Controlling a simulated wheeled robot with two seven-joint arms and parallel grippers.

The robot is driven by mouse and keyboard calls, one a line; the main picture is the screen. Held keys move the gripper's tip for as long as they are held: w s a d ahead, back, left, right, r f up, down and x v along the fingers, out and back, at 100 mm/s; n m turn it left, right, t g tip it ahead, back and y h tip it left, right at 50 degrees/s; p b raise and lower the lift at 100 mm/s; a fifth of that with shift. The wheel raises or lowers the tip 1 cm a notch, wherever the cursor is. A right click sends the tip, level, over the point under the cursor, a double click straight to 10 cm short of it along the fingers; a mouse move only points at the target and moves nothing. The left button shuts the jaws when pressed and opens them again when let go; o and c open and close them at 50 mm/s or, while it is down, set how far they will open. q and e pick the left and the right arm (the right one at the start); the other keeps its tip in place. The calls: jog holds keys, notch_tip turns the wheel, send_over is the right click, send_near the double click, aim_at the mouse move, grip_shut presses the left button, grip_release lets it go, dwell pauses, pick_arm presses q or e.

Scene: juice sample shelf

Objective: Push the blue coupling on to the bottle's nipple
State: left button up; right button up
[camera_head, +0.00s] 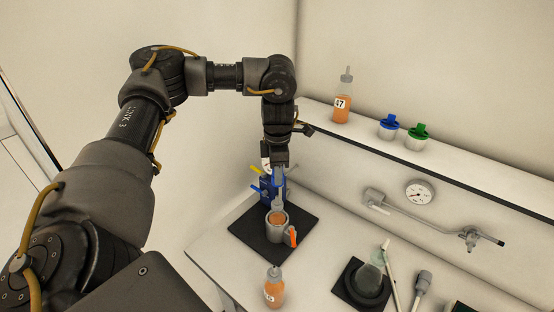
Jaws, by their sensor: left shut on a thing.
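My left gripper (278,168) points down over the dark mat and is shut on the blue coupling (280,173), of which only a small part shows between the fingers. Below it, a bottle (278,217) with orange juice stands in a grey cup-shaped holder (277,233) with an orange clamp handle (292,237). The bottle's pale nipple (278,203) points up just under the gripper. I cannot tell whether the coupling touches it. My right gripper is not in view.
A blue device (268,193) with a yellow lever stands close behind the holder on the dark mat (303,222). Another juice bottle (273,288) stands in front. The shelf holds bottle 47 (342,102) and blue-lidded (388,128) and green-lidded (417,138) jars. A flask (370,275) stands right.

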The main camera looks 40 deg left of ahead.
aim_at(277, 196)
pick_arm(q)
jog(key=shift+a, duration=0.15)
jog(key=shift+f, duration=2.25)
jog(key=shift+w, duration=0.1)
jog(key=shift+f+b, duration=0.8)
jog(key=shift+f, duration=0.3)
jog(key=shift+p, duration=0.3)
jog(key=shift+f+b, duration=0.5)
jog(key=shift+f, duration=0.3)
jog(key=shift+s+f, duration=0.15)
jog(key=shift+s, duration=0.05)
